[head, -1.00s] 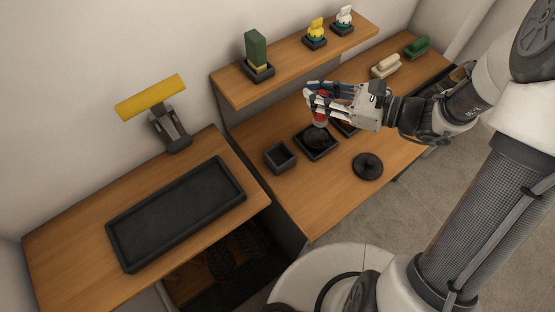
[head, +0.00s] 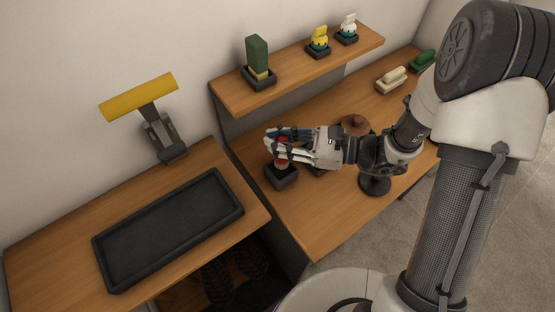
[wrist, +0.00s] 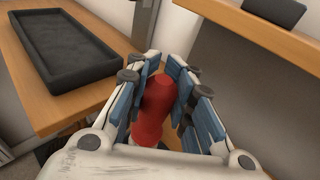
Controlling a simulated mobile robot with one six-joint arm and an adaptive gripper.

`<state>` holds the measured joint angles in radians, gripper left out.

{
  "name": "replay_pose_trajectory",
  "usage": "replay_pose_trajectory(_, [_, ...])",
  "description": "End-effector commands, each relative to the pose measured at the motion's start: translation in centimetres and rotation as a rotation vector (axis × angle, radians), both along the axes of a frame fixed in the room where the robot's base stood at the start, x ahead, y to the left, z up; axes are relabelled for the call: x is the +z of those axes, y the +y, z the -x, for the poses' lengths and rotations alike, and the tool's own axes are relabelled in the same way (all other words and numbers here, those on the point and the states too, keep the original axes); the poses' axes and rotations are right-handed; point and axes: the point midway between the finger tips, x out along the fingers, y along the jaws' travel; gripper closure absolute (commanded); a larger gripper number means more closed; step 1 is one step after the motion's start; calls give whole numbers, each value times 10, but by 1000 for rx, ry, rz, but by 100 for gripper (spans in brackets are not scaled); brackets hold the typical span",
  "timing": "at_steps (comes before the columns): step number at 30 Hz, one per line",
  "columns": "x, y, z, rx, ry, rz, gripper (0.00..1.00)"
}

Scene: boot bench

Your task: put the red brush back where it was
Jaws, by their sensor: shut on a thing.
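My gripper (head: 283,144) is shut on the red brush (wrist: 155,105), which stands between its fingers in the wrist view. In the head view only a little red of the brush (head: 281,163) shows between the fingers. The gripper is over or just behind the small square black holder (head: 283,180) on the right bench. I cannot tell whether the brush's lower end is inside that holder or above it, as the fingers and the holder's wall hide it.
A black tray (head: 108,262) lies on the left bench by a yellow-topped stand (head: 140,98). A shelf (head: 300,71) above holds a green block (head: 257,55) and yellow and white brushes. A brown round thing (head: 355,123), a black disc (head: 374,184) and cream (head: 391,79) and green brushes are near my arm.

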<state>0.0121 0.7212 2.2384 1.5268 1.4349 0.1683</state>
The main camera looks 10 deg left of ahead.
Motion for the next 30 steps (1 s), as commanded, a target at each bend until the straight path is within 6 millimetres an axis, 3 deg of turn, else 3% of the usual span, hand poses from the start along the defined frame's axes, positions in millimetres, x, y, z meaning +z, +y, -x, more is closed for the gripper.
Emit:
replay_pose_trajectory(1, [-10,0,0,0,3,-1,100])
replay_pose_trajectory(8, [-25,0,0,0,0,0,100])
replay_pose_trajectory(15, [-60,0,0,0,1,0,100])
replay_pose_trajectory(27, [-66,0,0,0,-1,0,100])
replay_pose_trajectory(28, [-66,0,0,0,-1,0,82])
replay_pose_trajectory(30, [-65,0,0,0,-1,0,77])
